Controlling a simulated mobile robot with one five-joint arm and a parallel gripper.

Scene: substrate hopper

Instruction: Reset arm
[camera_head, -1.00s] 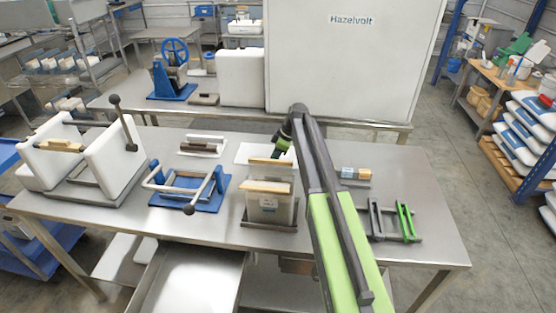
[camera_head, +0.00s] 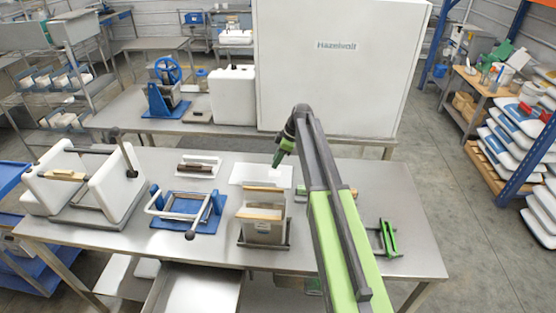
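My arm, green and dark grey, reaches out over the metal table (camera_head: 400,205) from the bottom of the picture. It bends down at its far end. A grey hopper-like box with wooden strips (camera_head: 263,222) stands in front of the plate, apart from my gripper. My arm hides part of the table to the right.
A blue-based frame with a lever (camera_head: 186,207) and white blocks with a black-knobbed lever (camera_head: 85,178) stand at left. A green and grey bracket (camera_head: 386,240) is at right. A large white cabinet (camera_head: 340,70) stands behind. The table's right end is mostly clear.

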